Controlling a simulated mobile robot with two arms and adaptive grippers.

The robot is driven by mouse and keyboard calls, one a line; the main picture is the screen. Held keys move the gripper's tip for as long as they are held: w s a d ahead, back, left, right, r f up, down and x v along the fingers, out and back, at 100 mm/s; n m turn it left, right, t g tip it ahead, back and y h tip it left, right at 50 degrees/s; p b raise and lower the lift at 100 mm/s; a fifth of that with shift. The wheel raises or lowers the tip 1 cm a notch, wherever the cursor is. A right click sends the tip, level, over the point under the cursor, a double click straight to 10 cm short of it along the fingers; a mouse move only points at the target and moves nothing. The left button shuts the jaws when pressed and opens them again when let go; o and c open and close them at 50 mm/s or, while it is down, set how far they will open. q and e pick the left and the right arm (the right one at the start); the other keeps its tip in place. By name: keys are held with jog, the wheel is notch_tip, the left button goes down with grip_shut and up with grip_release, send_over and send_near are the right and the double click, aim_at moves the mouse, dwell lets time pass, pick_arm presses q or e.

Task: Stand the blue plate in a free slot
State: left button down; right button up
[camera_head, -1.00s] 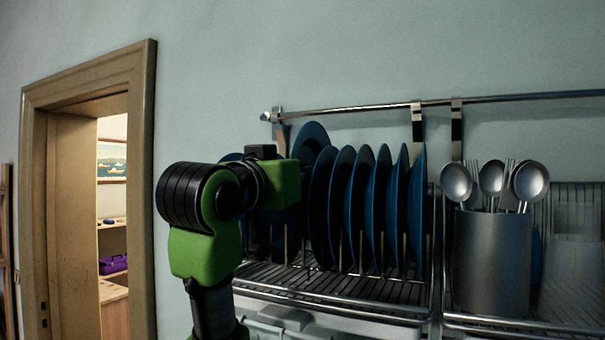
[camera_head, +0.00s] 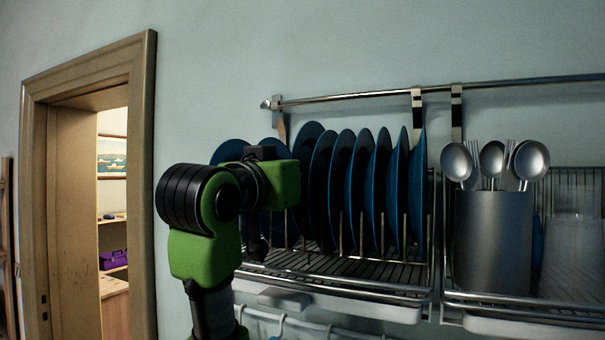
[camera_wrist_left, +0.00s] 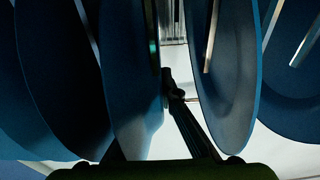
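The held blue plate (camera_head: 308,145) stands upright on edge at the left end of a close row in the metal dish rack (camera_head: 350,287), its top slightly above its neighbours. In the left wrist view this plate (camera_wrist_left: 132,75) is between the fingers of my left gripper (camera_wrist_left: 170,85), which appears shut on it; one finger is mostly hidden behind it. In the head view my green and black left arm hides the fingers. I cannot tell whether the plate's lower edge touches the rack. My right gripper is not in view.
Several blue plates (camera_head: 388,190) stand right of the held plate. Two more, one (camera_head: 229,152) farthest left, show behind my arm. A metal cutlery holder (camera_head: 492,240) stands at the right with spoons and forks. A rail (camera_head: 350,96) runs above, and a doorway is at the left.

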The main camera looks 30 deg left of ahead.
pick_arm(q)
jog(key=shift+f+b, duration=0.45)
jog(key=shift+f, duration=0.15)
jog(key=shift+f, duration=0.3)
jog(key=shift+f, duration=0.1)
jog(key=c, duration=2.2)
grip_release()
jog(key=shift+s+a+f, duration=0.1)
jog(key=shift+a, duration=0.1)
